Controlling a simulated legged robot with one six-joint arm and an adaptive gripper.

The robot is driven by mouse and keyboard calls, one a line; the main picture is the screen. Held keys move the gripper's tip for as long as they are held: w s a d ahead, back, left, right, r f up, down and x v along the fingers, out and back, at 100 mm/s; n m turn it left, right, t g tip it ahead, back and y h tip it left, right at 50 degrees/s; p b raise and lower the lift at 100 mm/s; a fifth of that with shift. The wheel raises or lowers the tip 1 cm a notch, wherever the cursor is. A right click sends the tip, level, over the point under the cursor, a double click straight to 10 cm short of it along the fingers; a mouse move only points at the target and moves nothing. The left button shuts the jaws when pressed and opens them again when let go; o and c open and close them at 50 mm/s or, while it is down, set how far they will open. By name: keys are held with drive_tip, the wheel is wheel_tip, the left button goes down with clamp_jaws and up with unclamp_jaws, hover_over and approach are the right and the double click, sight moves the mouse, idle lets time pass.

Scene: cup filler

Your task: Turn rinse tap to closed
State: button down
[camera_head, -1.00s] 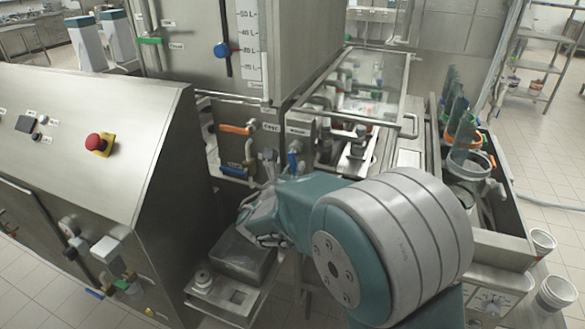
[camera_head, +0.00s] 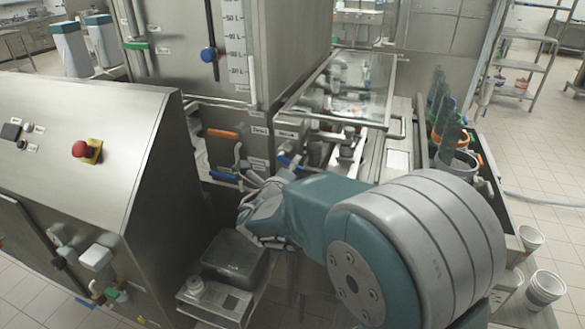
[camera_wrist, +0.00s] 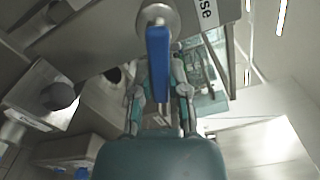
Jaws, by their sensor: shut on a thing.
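The rinse tap has a blue lever handle (camera_wrist: 158,62) on a round metal hub (camera_wrist: 158,18), beside a white label whose visible end reads "se". My gripper (camera_wrist: 161,98) has a finger on each side of the lever and is shut on it; the exact contact is partly hidden by the gripper body. In the head view my gripper (camera_head: 266,180) reaches the pipe panel beneath the tank. The blue handle (camera_head: 287,161) shows there only in part, small, below a white label, so its angle is hard to read.
On the same panel, left of my gripper, are an orange handle (camera_head: 222,133) and another blue handle (camera_head: 223,176). A metal basin (camera_head: 235,258) lies below. The control cabinet (camera_head: 85,140) with a red button (camera_head: 80,149) stands close at left.

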drive_tip(key=shift+r+n, duration=0.3)
drive_tip(key=shift+n, duration=0.75)
drive_tip(key=shift+r+n, duration=0.3)
drive_tip(key=shift+n, duration=0.75)
drive_tip(key=c, duration=0.6)
unclamp_jaws()
drive_tip(key=shift+a, duration=0.25)
drive_tip(key=shift+s, duration=0.1)
drive_tip(key=shift+s, duration=0.4)
drive_tip(key=v, duration=1.1)
drive_tip(key=shift+a, duration=0.2)
